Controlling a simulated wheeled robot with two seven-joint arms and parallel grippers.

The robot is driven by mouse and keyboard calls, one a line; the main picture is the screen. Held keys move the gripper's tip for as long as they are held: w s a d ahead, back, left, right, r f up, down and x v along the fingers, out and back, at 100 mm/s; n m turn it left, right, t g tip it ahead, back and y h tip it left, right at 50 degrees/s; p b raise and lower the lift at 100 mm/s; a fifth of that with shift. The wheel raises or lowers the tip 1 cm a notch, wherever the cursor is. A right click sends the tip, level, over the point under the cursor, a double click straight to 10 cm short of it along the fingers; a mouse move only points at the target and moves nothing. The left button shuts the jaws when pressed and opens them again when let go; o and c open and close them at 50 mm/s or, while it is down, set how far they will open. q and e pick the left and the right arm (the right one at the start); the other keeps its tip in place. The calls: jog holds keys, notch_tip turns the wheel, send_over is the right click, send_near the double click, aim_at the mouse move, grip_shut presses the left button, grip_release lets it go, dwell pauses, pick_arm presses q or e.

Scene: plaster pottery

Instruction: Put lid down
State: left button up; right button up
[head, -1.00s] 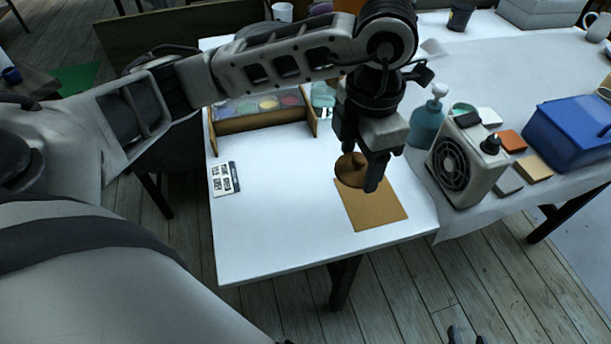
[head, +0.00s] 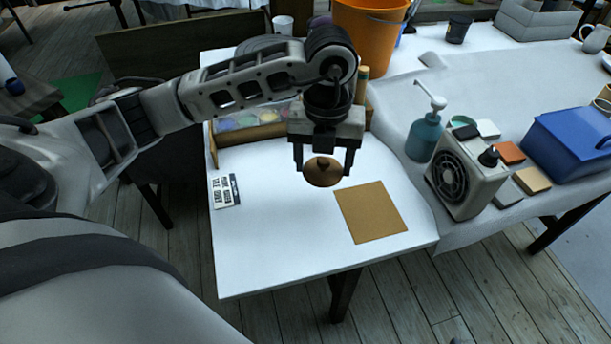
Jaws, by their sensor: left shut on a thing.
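A round brown lid (head: 323,177) with a small dark knob on top is between the fingers of my left gripper (head: 323,164), in the middle of the head view. The gripper points down and is shut on the lid. The lid is over the white table (head: 270,245), to the left of and a little behind the square tan mat (head: 371,212). The mat is bare and the lid is apart from it in the picture. I cannot tell whether the lid touches the table. My right gripper does not show.
A label card (head: 225,191) lies at the table's left. A wooden paint rack (head: 250,136) stands behind, partly hidden by my left arm. At the right are a teal pump bottle (head: 424,137), a fan heater (head: 465,174) and a blue box (head: 570,142). The table's front is clear.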

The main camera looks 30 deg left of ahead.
pick_arm(q)
send_over(306, 191)
jog(key=f, duration=0.5)
jog(key=shift+s+d+f, duration=0.1)
jog(key=shift+d+f, duration=0.05)
jog(key=shift+d, duration=0.05)
jog(key=f, duration=0.3)
jog(key=shift+a+f, duration=0.1)
jog(key=shift+a, duration=0.15)
jog(key=shift+f, duration=0.2)
jog(key=shift+f, duration=0.2)
jog(key=o, duration=1)
jog(key=shift+r, duration=0.25)
notch_tip(306, 191, up, 12)
